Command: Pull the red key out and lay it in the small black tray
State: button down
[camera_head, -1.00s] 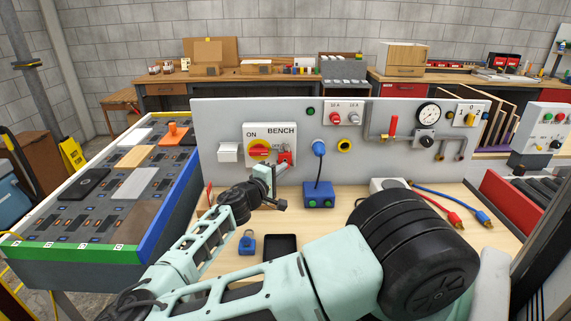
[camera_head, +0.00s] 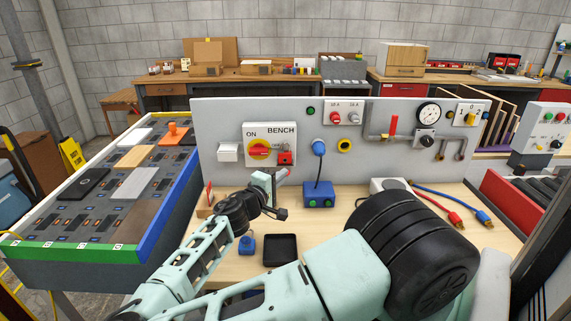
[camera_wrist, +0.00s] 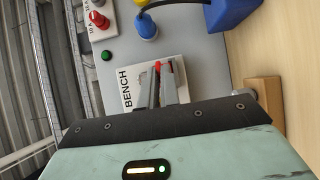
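My gripper (camera_head: 280,177) is in front of the lower right of the white BENCH switch plate (camera_head: 257,137), a little away from it. In the wrist view its two grey fingers (camera_wrist: 161,78) are close together, with a small bit of red, the red key (camera_wrist: 157,66), at their tips. The key is mostly hidden by the fingers, and in the head view only a hint of red shows there. The small black tray (camera_head: 265,250) lies on the bench below my arm and looks empty.
A blue padlock-like piece (camera_head: 246,246) stands left of the tray. A blue box (camera_head: 319,199) with a cable to a blue plug (camera_head: 319,148) is right of my gripper. A wooden block (camera_head: 205,211) with a red piece is at the left.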

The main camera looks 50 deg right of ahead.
jog(key=shift+s+a, duration=0.4)
jog(key=shift+a, duration=0.1)
